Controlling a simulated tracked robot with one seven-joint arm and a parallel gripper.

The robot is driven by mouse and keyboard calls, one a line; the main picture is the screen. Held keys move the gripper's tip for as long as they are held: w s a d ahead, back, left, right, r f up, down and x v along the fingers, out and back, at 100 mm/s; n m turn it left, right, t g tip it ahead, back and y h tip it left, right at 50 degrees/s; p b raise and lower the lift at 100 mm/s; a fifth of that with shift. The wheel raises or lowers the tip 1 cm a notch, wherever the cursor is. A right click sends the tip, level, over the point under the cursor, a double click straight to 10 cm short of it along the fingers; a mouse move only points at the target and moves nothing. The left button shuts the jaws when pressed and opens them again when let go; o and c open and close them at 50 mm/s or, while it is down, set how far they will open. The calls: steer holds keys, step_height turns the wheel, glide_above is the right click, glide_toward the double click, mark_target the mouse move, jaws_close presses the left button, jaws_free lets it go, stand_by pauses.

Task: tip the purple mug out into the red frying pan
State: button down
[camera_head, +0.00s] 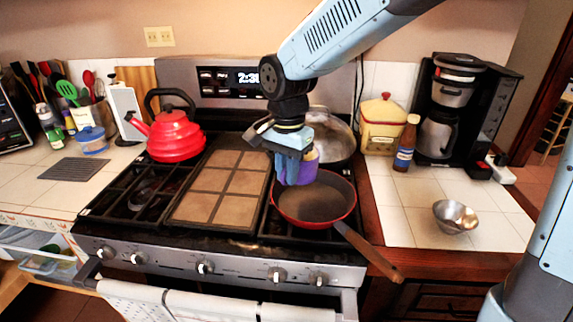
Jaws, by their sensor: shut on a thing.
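The purple mug (308,170) is held by my gripper (291,170) above the back left part of the red frying pan. The mug's side shows purple with a tan or yellowish band near its top. My gripper is shut on the mug and hides its left part. The mug looks roughly upright, but its exact tilt and its contents cannot be made out. The red frying pan (333,208) sits on the right front burner, with its wooden handle pointing to the lower right. The visible inside of the pan is dark and looks empty.
A silver domed lid or pan (334,135) stands behind the frying pan. A griddle (220,188) covers the stove's middle, and a red kettle (171,130) stands at back left. A metal bowl (455,216), a brown bottle (406,143) and a coffee maker (445,105) are on the right counter.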

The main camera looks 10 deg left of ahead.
steer(key=shift+w+d+y, duration=0.15)
steer(key=shift+y, duration=0.15)
steer(key=shift+s+a+r+g+y, duration=0.15)
steer(key=shift+g+y, duration=0.2)
steer(key=shift+y, duration=0.3)
steer(key=shift+s+a+f+g+y, duration=0.1)
steer(key=shift+g+y, duration=0.25)
steer(key=shift+y, duration=0.3)
steer(key=shift+r, duration=0.1)
steer(key=shift+y, duration=0.4)
steer(key=shift+w+d+r+g+y, duration=0.1)
steer(key=shift+d+r+g+y, duration=0.25)
steer(key=shift+y, duration=0.5)
steer(key=shift+d+r+g+y, duration=0.1)
steer(key=shift+g+y, duration=0.45)
steer(key=shift+y, duration=0.3)
steer(key=shift+w+d+r+g+y, duration=0.15)
steer(key=shift+d+g+y, duration=0.15)
steer(key=shift+y, duration=0.4)
